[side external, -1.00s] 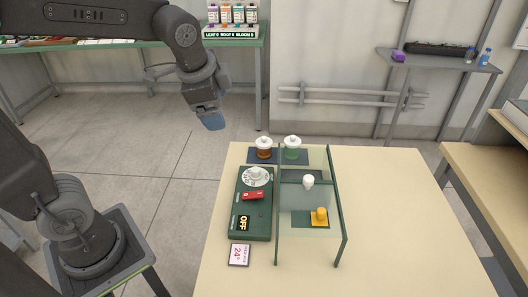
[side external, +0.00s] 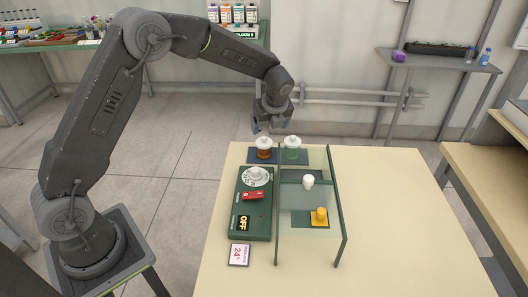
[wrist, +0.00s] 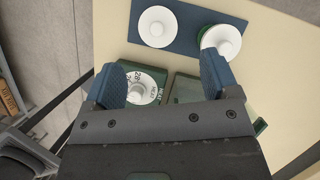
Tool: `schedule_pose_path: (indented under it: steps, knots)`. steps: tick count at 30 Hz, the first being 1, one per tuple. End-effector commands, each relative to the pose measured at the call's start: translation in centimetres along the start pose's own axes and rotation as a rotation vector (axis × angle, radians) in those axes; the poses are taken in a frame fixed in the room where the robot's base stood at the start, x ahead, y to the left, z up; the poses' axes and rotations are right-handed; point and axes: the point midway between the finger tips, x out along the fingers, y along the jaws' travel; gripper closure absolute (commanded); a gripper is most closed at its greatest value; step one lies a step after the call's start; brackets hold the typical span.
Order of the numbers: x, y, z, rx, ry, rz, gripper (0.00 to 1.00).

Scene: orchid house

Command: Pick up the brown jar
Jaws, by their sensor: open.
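The brown jar (side external: 264,151) with a white knobbed lid stands upright on a dark blue mat (side external: 253,160) at the back of the table. In the wrist view only its white lid (wrist: 157,27) shows, ahead of the fingertips and left of the green jar. A green jar (side external: 292,152) with a similar white lid stands right beside it. My gripper (side external: 270,127) is above and behind the two jars, pointing down, apart from both. In the wrist view its blue fingers (wrist: 160,75) are spread, with nothing held between them.
A green control box (side external: 257,218) with a white dial, red switch and OFF display stands in front of the jars. A green-edged clear panel stand (side external: 310,222) holds a white knob (side external: 308,181) and a yellow piece (side external: 320,215). The table's right half (side external: 400,220) is clear.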

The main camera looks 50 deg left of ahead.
Motion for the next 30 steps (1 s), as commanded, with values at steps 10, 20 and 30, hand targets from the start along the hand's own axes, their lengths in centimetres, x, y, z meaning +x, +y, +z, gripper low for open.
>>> schedule_pose_path:
  steps: [10,20,30]
  knots:
    - [5.2,0.1,0.0,-0.003,0.001,0.001,0.19]
    - [8.9,0.5,0.3,-0.004,0.003,0.003,0.19]
    - [10.6,0.4,0.3,-0.003,0.001,-0.001,0.19]
